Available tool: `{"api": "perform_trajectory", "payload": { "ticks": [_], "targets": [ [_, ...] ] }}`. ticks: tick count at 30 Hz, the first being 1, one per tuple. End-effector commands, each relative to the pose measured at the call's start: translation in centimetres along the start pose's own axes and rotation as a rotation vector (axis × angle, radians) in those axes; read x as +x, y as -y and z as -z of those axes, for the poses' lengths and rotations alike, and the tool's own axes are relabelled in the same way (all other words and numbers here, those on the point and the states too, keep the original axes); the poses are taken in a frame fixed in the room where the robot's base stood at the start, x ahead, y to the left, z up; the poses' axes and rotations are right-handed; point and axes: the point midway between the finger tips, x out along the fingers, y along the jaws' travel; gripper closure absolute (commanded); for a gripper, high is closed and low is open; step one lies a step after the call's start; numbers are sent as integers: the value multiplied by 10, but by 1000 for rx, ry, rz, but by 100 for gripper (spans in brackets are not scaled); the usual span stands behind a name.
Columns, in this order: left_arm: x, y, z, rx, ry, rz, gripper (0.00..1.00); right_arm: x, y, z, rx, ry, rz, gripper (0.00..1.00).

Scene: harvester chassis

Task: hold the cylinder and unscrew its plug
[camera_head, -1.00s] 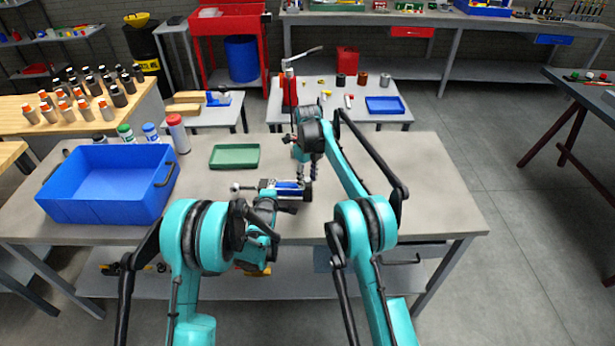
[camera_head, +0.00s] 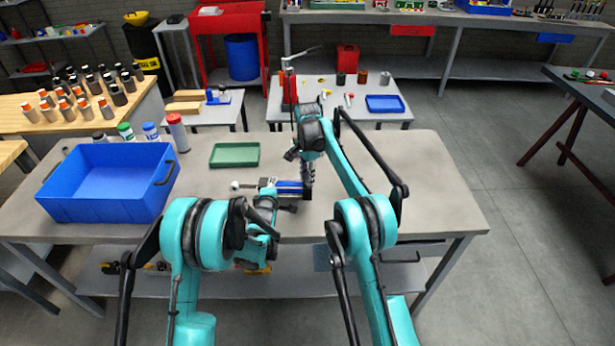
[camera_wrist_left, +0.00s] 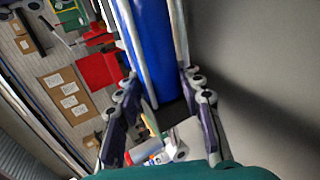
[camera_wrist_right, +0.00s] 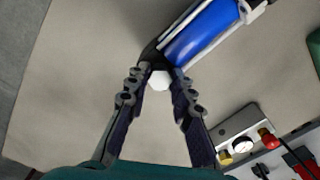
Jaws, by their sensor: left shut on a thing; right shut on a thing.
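The cylinder (camera_head: 289,188) has a blue body with silver rods and lies level above or on the table, left to right; I cannot tell which. My left gripper (camera_head: 268,194) is around its body, and the left wrist view shows the blue barrel (camera_wrist_left: 152,45) between the fingers (camera_wrist_left: 160,85). My right gripper (camera_head: 307,188) is at the cylinder's right end. In the right wrist view, its fingertips (camera_wrist_right: 159,74) are shut on the pale hexagonal plug (camera_wrist_right: 158,81) at the black end cap. How far the plug is turned out does not show.
A large blue bin (camera_head: 60,199) stands at the table's left, with several capped bottles behind it. A green tray (camera_head: 235,154) lies behind the cylinder. The table's right part (camera_head: 435,190) is clear. A smaller table behind holds a red press (camera_head: 289,90) and a blue tray (camera_head: 385,104).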

Motion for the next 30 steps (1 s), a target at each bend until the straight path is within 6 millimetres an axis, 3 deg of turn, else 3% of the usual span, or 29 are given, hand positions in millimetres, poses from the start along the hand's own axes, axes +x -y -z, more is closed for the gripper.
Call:
{"api": "perform_trajectory", "payload": {
  "ticks": [30],
  "targets": [
    [0, 0, 0, 0, 0, 1, 100, -2, 1, 1, -2535, -4, -1, 100]
  ]
}}
